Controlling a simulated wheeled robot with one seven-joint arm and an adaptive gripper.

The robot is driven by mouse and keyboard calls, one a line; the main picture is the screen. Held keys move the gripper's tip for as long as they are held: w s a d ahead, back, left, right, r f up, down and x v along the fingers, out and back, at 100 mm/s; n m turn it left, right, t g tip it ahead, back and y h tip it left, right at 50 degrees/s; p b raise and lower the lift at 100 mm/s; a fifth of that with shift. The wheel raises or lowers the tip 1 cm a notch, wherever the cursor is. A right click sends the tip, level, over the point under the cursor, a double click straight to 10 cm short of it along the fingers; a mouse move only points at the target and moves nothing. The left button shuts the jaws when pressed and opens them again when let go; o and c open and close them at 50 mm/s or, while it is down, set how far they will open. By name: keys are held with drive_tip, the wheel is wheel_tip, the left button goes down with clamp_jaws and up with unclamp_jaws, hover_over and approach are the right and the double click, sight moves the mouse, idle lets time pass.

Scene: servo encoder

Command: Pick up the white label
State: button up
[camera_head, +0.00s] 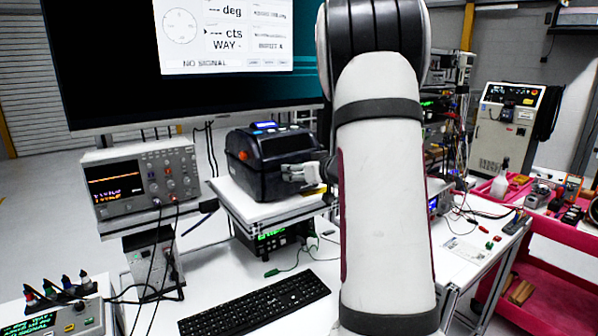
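A black label printer (262,158) stands on a raised white shelf, left of my arm. My gripper (288,173) shows as a small pale grey shape at the printer's front right side, partly hidden behind my large white arm link. It is too small to tell whether its fingers are open or shut, or whether they touch the printer. I cannot clearly make out the white label; any pale piece at the printer's front blends with the gripper.
A large monitor (110,85) hangs behind the printer. An oscilloscope (142,180) stands to the left. A black keyboard (255,306) lies on the white bench in front. Cables run around the shelf. A red cart (560,245) stands at the right.

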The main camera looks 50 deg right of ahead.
sight(292, 157)
drive_tip(key=shift+c, duration=0.9)
drive_tip(key=shift+r, duration=0.15)
drive_tip(key=shift+r, duration=0.55)
wheel_tip(292, 157, up, 3)
drive_tip(key=shift+f, duration=0.2)
drive_tip(key=s+a+r+p, duration=0.1)
drive_tip(key=s, duration=1.5)
drive_tip(key=shift+a, duration=0.4)
